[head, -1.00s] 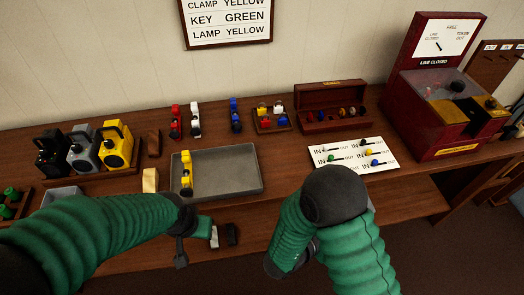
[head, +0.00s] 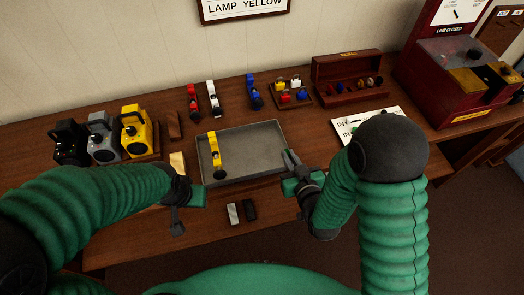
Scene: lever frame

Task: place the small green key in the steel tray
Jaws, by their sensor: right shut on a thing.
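The steel tray (head: 255,157) lies on the wooden bench, with a yellow lever-like piece (head: 216,155) inside its left part. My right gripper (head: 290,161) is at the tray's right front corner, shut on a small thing. The held thing is too small and hidden to identify, so I cannot tell whether it is the small green key. My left gripper (head: 178,222) is empty as far as I see, in front of the tray's left side; its finger gap is unclear.
A white and a black block (head: 249,209) lie in front of the tray. Yellow, grey and black boxes (head: 133,132) stand at the left. Red, white and blue pieces (head: 254,93), a peg block (head: 289,99) and an open case (head: 350,85) are behind. My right arm partly covers a marked card (head: 340,128).

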